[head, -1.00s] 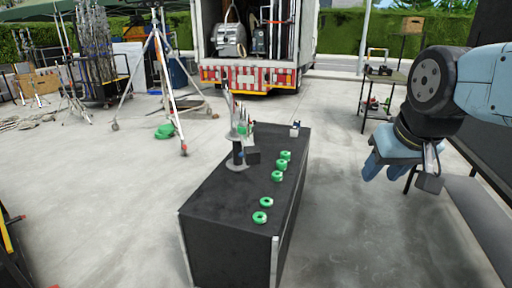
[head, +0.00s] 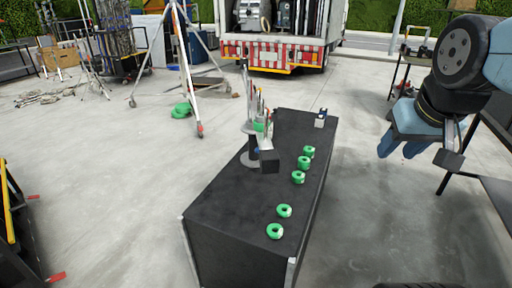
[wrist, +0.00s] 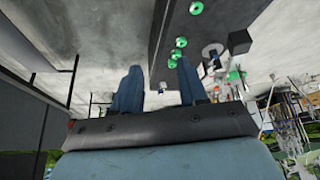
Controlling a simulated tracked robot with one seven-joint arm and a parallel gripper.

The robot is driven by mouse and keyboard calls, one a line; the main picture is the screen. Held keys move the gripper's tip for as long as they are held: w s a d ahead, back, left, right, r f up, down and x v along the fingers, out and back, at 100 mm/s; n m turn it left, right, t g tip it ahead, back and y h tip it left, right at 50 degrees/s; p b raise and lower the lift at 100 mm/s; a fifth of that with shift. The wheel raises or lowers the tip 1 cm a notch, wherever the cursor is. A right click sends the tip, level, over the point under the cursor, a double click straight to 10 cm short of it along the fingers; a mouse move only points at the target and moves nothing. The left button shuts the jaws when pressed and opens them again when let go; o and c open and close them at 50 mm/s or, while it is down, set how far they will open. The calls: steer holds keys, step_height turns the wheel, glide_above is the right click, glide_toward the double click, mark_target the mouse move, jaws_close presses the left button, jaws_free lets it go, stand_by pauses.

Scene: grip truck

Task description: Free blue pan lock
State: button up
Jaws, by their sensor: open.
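A grey and black device with a round base (head: 252,159) and a black box (head: 269,161) stands upright on the left side of a long black case (head: 235,200). Thin upright parts rise from it. A blue pan lock is too small to make out for sure. The device also shows in the wrist view (wrist: 212,52), upside down, right of my fingers. My gripper (head: 402,147) has blue fingers, open and empty. It hangs in the air to the right of the case, well apart from the device. The wrist view shows a gap between both fingers (wrist: 159,75).
Several green tape rolls (head: 284,211) lie along the case's right side. A small white and dark item (head: 320,118) stands at its far end. A tripod (head: 188,75) stands behind left, a truck (head: 275,50) at the back. Shelving is at right.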

steer(key=shift+o, duration=1.1)
steer(key=shift+w+a+r, duration=0.1)
steer(key=shift+w, duration=0.05)
steer(key=w+a+f+m+g+y, duration=0.1)
steer(key=w+a+g+y, duration=0.3)
steer(key=w, duration=0.9)
steer(key=w+a+f+m+g+y, duration=0.15)
steer(key=w+a, duration=0.45)
steer(key=w, duration=0.7)
steer(key=w+a+f+m+g+y, duration=0.1)
steer(key=w+a+f+y, duration=0.2)
steer(key=w+f, duration=0.45)
steer(key=w+a+f+g+y, duration=0.1)
steer(key=w+a+f+y, duration=0.2)
steer(key=w, duration=0.7)
steer(key=w+f+m+t+y, duration=0.1)
steer(key=w+f+y, duration=0.1)
steer(key=w+f, duration=0.5)
steer(key=w+f+m+t+y, duration=0.1)
steer(key=w+f+m+y, duration=0.1)
steer(key=f, duration=0.9)
steer(key=w+f+m+t+y, duration=0.1)
steer(key=w+f+y, duration=0.3)
steer(key=f, duration=0.5)
steer(key=w+a+h, duration=0.1)
steer(key=w+a, duration=0.1)
steer(key=a, duration=1.2)
steer(key=shift+a+f, duration=0.2)
steer(key=shift+a, duration=0.05)
